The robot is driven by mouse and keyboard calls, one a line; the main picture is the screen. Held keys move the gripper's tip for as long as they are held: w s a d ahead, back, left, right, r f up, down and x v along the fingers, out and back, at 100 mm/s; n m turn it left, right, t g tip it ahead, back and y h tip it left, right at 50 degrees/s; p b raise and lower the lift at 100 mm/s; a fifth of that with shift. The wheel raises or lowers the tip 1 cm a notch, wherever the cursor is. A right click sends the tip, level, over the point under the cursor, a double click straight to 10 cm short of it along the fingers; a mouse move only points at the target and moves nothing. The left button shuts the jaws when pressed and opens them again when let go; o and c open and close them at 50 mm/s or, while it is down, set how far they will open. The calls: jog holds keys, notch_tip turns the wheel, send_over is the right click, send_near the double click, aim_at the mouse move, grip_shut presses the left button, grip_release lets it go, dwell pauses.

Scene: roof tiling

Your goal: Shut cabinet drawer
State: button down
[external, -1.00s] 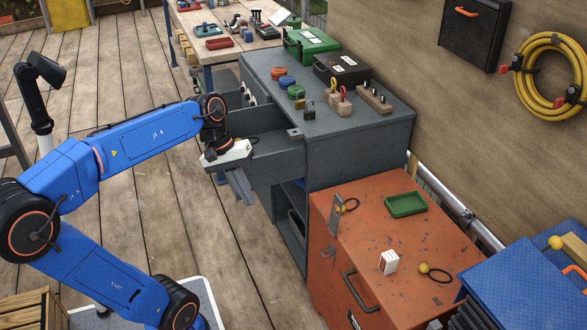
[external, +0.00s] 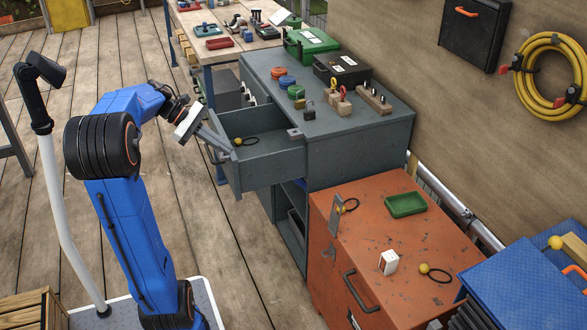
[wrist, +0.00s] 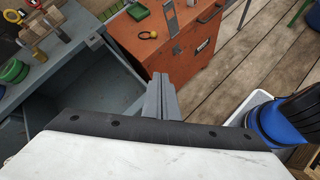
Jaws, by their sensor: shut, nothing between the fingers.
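The grey cabinet (external: 350,150) stands in the middle of the external view. Its top drawer (external: 272,167) is pulled out to the left, with a handle on its front. A yellow ball with a black loop (external: 239,141) lies inside. My gripper (external: 222,148) is shut and empty, at the drawer's front end, pointing right and down; I cannot tell whether it touches the drawer. In the wrist view the shut fingers (wrist: 160,92) stand in the middle, with the drawer's interior (wrist: 85,85) to their left.
A workbench (external: 225,52) with tools stands behind.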

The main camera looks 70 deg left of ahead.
jog(key=s+a+n+t+y, duration=0.65)
jog(key=s+a+n, duration=0.45)
jog(key=s+a, duration=1)
notch_tip(320, 180, down, 10)
jog(key=w, duration=0.1)
jog(key=x, duration=1.4)
jog(key=shift+w+d+h, duration=0.2)
jog(key=shift+h, duration=0.15)
send_over(260, 149)
jog(key=shift+s, duration=0.1)
jog(key=shift+w+r, duration=0.1)
jog(key=shift+w, duration=0.1)
